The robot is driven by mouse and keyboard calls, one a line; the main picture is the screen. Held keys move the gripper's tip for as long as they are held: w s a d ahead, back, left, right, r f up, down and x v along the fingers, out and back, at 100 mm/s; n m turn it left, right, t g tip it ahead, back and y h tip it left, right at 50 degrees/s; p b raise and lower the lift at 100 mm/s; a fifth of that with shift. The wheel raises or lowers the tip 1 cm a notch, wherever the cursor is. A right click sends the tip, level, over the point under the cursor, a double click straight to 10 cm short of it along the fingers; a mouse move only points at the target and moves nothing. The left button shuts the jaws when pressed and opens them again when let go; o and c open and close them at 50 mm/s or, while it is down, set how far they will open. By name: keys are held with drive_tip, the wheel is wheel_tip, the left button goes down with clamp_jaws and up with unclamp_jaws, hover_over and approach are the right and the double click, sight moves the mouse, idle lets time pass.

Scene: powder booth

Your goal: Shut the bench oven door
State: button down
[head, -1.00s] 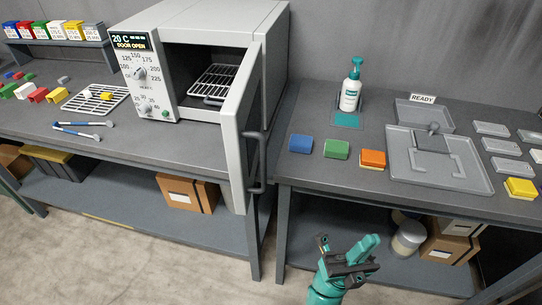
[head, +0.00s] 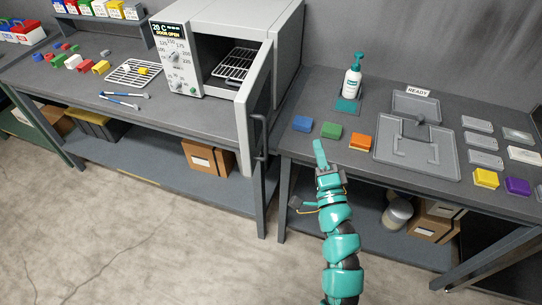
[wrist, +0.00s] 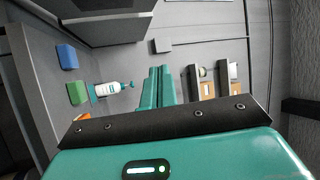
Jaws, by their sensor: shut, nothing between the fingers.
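The bench oven (head: 270,15) is a pale box on the left bench, its display reading 20 C and DOOR OPEN. Its door (head: 246,125) stands wide open, swung out towards me from the right side of the opening. The dark door handle (head: 260,138) is on the door's right-facing side. My gripper (head: 319,148) is shut and empty, to the right of the handle and apart from it, near the front edge of the right bench. Its closed teal fingers show in the wrist view (wrist: 158,87). A large grey shape at the top of that view is unclear.
Blue (head: 302,124), green (head: 331,130) and orange (head: 360,142) blocks lie just beyond my gripper on the right bench. A pump bottle (head: 352,82) stands behind them. A grey tray (head: 440,165) lies to the right. The floor in front of the left bench is clear.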

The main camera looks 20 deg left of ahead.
sight(252, 142)
drive_tip(key=s+a+f+n+g+y, duration=0.2)
drive_tip(key=s+a+f+g+y, duration=0.25)
drive_tip(key=a+f+g, duration=0.35)
drive_tip(key=shift+t+h, duration=0.25)
drive_tip(key=shift+t, duration=0.05)
drive_tip(key=p+x, duration=0.1)
drive_tip(key=x, duration=0.2)
drive_tip(key=p+x, duration=0.2)
drive_tip(key=x, duration=0.1)
drive_tip(key=r+p+x, duration=0.1)
drive_tip(key=x, duration=0.2)
drive_tip(key=shift+a+r, duration=0.1)
drive_tip(key=shift+a, duration=0.4)
